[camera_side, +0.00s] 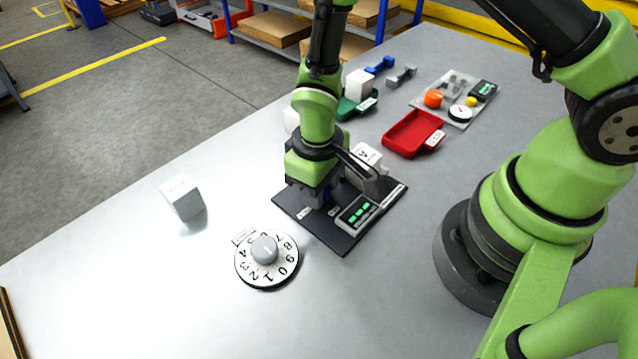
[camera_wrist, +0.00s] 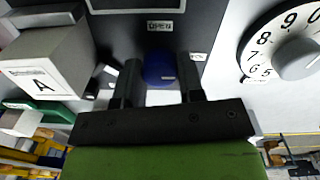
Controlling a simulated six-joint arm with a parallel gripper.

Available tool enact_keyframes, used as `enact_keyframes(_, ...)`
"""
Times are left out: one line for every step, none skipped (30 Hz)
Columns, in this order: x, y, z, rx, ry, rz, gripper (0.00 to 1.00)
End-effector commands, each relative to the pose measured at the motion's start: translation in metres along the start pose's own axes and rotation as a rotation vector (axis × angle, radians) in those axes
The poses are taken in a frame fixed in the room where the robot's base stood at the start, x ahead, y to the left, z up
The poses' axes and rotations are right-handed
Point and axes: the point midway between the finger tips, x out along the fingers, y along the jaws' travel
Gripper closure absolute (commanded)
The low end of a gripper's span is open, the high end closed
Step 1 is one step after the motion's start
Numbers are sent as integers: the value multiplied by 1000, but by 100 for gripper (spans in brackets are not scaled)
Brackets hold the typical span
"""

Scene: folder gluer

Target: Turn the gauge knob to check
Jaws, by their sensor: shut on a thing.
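The gauge is a black plate (camera_side: 335,238) with a display (camera_side: 357,213) showing green digits. A blue knob (camera_wrist: 158,68) on the plate sits between the two dark fingers of my gripper (camera_wrist: 159,82) in the wrist view. A label reading OPEN (camera_wrist: 160,26) lies beyond the knob, and a second small label (camera_wrist: 198,57) is to its right, too small to read. My gripper (camera_side: 318,200) is down at the plate in the side view, shut on the knob, which it mostly hides there. A grey-white block marked A (camera_side: 367,158) is at the plate's far side, in a dark holder.
A numbered dial (camera_side: 265,258) stands in front of the plate, and a white cube (camera_side: 182,197) is left of it. A red tray (camera_side: 412,135), a green tray (camera_side: 352,108) and a panel with an orange knob (camera_side: 433,99) lie behind. The table's front left is clear.

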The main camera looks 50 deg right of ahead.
Motion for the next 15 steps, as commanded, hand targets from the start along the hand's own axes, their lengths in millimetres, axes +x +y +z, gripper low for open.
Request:
enact_keyframes(-1,-1,-2,8,6,-2,88)
enact_keyframes(-1,-1,-2,13,6,-2,88)
enact_keyframes(-1,-1,-2,19,6,-2,88)
enact_keyframes(-1,-1,-2,22,6,-2,88)
enact_keyframes(-1,-1,-2,26,6,-2,88)
enact_keyframes(-1,-1,-2,29,6,-2,88)
enact_keyframes(-1,-1,-2,30,6,-2,88)
enact_keyframes(-1,-1,-2,31,6,-2,88)
enact_keyframes(-1,-1,-2,32,6,-2,88)
enact_keyframes(-1,-1,-2,33,6,-2,88)
enact_keyframes(-1,-1,-2,33,6,-2,88)
enact_keyframes(-1,-1,-2,32,6,-2,88)
enact_keyframes(-1,-1,-2,32,6,-2,88)
enact_keyframes(-1,-1,-2,32,6,-2,88)
enact_keyframes(-1,-1,-2,32,6,-2,88)
